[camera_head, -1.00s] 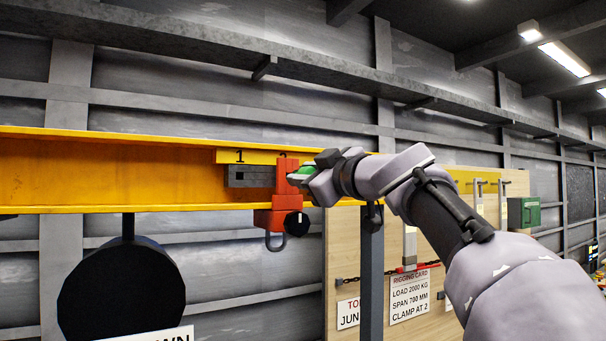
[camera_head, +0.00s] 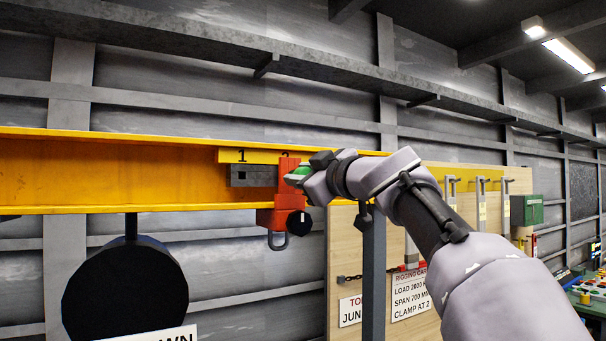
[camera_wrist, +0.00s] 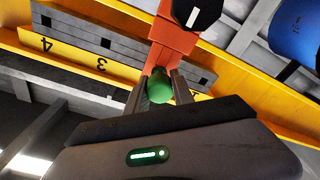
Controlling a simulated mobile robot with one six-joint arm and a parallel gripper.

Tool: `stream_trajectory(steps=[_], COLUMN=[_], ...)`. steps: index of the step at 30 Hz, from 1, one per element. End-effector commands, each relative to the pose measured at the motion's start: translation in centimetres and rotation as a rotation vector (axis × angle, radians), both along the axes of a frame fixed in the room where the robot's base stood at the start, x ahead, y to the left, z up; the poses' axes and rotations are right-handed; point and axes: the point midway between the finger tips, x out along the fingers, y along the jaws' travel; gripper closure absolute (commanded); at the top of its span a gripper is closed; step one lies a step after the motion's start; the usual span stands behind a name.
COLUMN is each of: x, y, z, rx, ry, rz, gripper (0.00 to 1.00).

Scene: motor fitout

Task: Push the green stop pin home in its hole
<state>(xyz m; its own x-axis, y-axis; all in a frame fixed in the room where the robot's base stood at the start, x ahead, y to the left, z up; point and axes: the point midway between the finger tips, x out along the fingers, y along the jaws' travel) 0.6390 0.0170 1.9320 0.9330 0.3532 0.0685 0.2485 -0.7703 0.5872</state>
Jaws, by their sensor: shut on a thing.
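The green stop pin (camera_wrist: 160,86) is between the two fingers of my gripper (camera_wrist: 158,92) in the wrist view. My gripper is shut on it. In the head view the pin (camera_head: 299,172) shows as a small green patch at the red clamp. The red clamp (camera_head: 268,218) hangs on the yellow beam (camera_head: 100,175), beside the dark slotted block under mark 1. In the wrist view the red clamp (camera_wrist: 172,42) lies just beyond the pin. The hole is hidden, and I cannot tell how deep the pin sits.
A black round disc (camera_head: 125,290) hangs below the beam at left. A wooden board (camera_head: 345,262) with cards and hooks stands behind my arm. A dark post (camera_head: 374,275) stands below my wrist. The space in front of the beam at left is clear.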

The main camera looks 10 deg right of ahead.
Motion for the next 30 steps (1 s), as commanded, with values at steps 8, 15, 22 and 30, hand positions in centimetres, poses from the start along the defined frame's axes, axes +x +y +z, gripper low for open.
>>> stream_trajectory(steps=[8, 15, 22, 30], x=[0.6, 0.7, 0.7, -3.4], y=[0.2, 0.2, 0.2, -1.5], z=[0.1, 0.0, 0.0, -1.1], rx=[0.0, 0.0, 0.0, -0.001], ry=[-0.001, 0.0, 0.0, -0.004], rz=[0.001, 0.0, 0.0, -0.004], gripper=[1.0, 0.46, 0.46, 0.46])
